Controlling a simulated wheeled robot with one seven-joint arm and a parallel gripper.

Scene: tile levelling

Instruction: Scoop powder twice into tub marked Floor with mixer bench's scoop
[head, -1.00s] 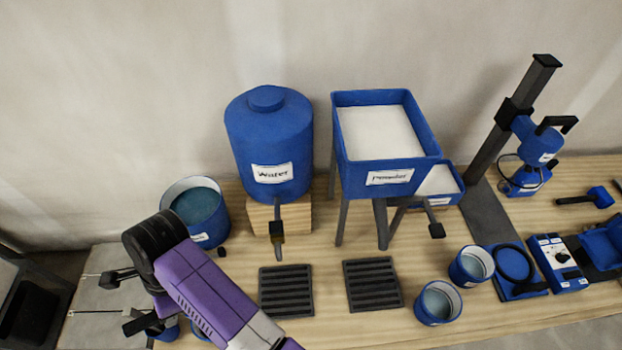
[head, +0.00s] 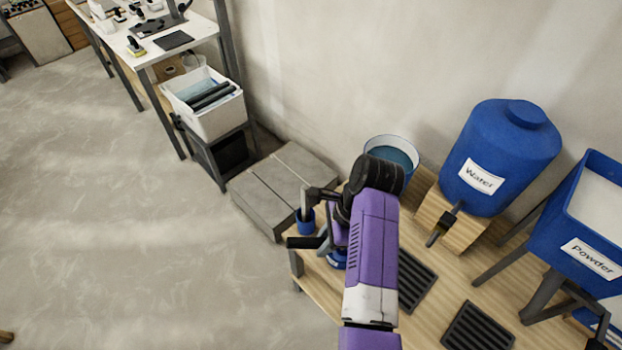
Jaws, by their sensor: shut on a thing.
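My gripper (head: 304,222) is at the left end of the bench, by its left edge. It is shut on a small blue cup-like thing (head: 306,221) that looks like the scoop; its handle is hard to make out. The blue powder bin (head: 570,240), labelled Powder and filled with white powder, stands on legs at the right edge and is partly cut off. A blue vessel with a white label (head: 337,260) shows beneath my gripper, mostly hidden by it. No label reading Floor can be made out.
The blue water tank (head: 500,150) stands on a wooden block. An open tub of bluish liquid (head: 391,157) is behind my arm. Two dark slatted mats (head: 478,328) lie on the bench (head: 455,290). Grey slabs (head: 283,175) lie left of the bench. Open floor fills the left.

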